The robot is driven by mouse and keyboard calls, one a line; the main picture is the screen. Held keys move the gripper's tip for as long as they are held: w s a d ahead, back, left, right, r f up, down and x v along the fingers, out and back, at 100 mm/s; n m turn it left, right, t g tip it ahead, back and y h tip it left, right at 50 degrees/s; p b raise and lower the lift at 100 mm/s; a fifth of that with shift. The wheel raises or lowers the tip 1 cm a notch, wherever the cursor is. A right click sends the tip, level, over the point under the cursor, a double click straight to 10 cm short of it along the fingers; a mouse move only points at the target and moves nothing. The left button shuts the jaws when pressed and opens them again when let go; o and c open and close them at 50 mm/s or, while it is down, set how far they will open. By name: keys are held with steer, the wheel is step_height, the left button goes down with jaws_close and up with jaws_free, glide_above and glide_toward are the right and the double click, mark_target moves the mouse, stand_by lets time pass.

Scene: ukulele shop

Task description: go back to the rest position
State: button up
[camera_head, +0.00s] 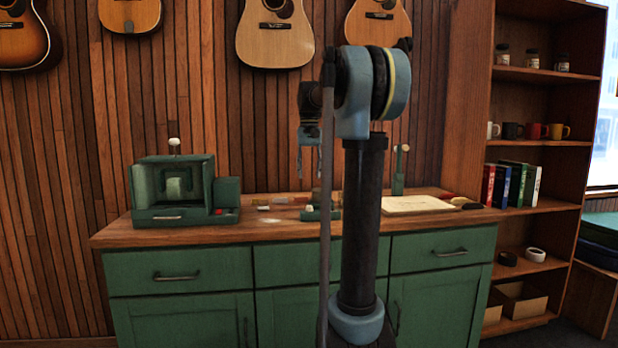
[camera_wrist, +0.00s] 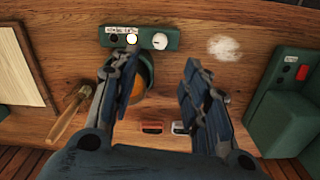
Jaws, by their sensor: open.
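My gripper (camera_head: 310,165) hangs pointing down above the workbench (camera_head: 115,235), left of my arm's dark column. In the wrist view my gripper (camera_wrist: 160,75) is open, with two dark segmented fingers spread apart and nothing held between them. Below it lies the wooden bench top. A green device with knobs (camera_wrist: 140,38) sits at the top of that view, and an amber round part (camera_wrist: 146,78) is partly hidden by the left finger.
A green machine (camera_head: 170,190) stands at the bench's left. A pale board (camera_head: 415,204) lies at its right. A wooden-handled tool (camera_wrist: 70,115) shows in the wrist view. Guitars (camera_head: 275,35) hang behind; a shelf unit (camera_head: 545,145) stands at right. Air around the gripper looks clear.

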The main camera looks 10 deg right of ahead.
steer(key=s+f+n+t, duration=0.2)
steer(key=s+f, duration=3)
steer(key=s, duration=0.3)
steer(key=shift+a+f, duration=0.15)
steer(key=shift+f, duration=0.1)
steer(key=shift+w+f, duration=0.2)
steer(key=shift+w, duration=0.3)
